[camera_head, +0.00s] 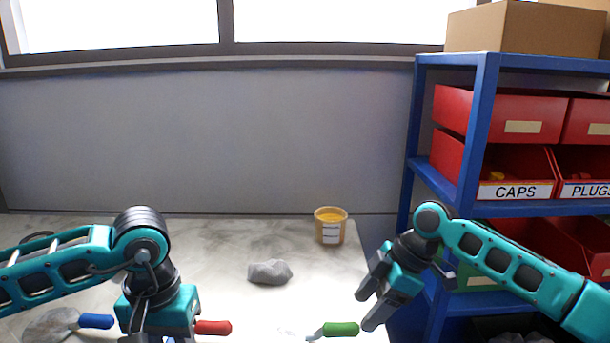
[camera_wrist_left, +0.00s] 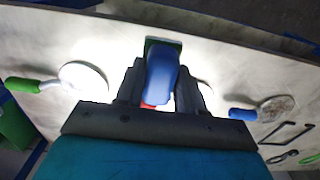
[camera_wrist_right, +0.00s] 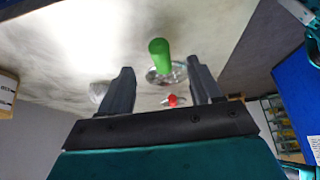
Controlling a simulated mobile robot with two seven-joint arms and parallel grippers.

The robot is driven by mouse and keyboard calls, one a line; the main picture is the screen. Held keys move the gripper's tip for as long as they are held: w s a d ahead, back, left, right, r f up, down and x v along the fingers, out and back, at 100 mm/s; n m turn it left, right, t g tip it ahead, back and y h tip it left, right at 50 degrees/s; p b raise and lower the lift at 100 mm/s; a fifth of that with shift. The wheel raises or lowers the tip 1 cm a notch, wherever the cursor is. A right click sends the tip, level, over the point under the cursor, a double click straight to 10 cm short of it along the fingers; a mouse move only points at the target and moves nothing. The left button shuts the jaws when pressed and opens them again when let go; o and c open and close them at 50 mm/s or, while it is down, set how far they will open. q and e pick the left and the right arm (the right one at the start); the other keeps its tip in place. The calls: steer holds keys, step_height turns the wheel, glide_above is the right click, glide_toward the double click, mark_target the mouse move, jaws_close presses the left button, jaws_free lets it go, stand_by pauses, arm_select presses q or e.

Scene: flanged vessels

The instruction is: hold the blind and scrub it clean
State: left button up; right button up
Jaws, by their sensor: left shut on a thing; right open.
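My left gripper (camera_head: 160,336) is low over the table at the front left. In the left wrist view it is shut on a blue block (camera_wrist_left: 162,72) with a dark green edge, which looks like a scrubber. Three paddle-like blinds lie on the table. The blue-handled blind (camera_head: 96,321) has a speckled, dirty-looking disc (camera_wrist_left: 277,108) and lies left of my left gripper. The red-handled blind (camera_head: 214,327) is mostly hidden by that gripper. The green-handled blind (camera_head: 341,329) has a pale disc (camera_wrist_left: 84,82). My right gripper (camera_head: 366,307) is open and empty, right of the green handle.
A grey crumpled rag (camera_head: 270,272) lies mid-table, and a labelled tub (camera_head: 330,226) stands at the back right. A blue shelf rack (camera_head: 473,140) with red bins stands close to the table's right edge. A black frame-like tool (camera_wrist_left: 286,135) lies beyond the blue-handled blind.

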mark_target(352, 324)
arm_select(q)
step_height(352, 324, down, 4)
steer(key=shift+r+b, duration=0.25)
steer(key=shift+b, duration=0.9)
arm_select(e)
steer(key=x, duration=0.3)
steer(key=shift+d+f, duration=0.1)
steer(key=shift+f, duration=0.1)
arm_select(q)
steer(key=shift+f, duration=0.15)
arm_select(e)
steer(key=x, duration=0.2)
steer(key=shift+a+f, duration=0.15)
steer(key=shift+a, duration=0.2)
arm_select(q)
steer(key=shift+f+b, duration=0.15)
steer(key=shift+b, duration=0.15)
arm_select(e)
steer(key=shift+a+f, duration=0.35)
steer(key=shift+f, duration=0.25)
steer(key=shift+c, duration=0.5)
steer(key=c, duration=0.9)
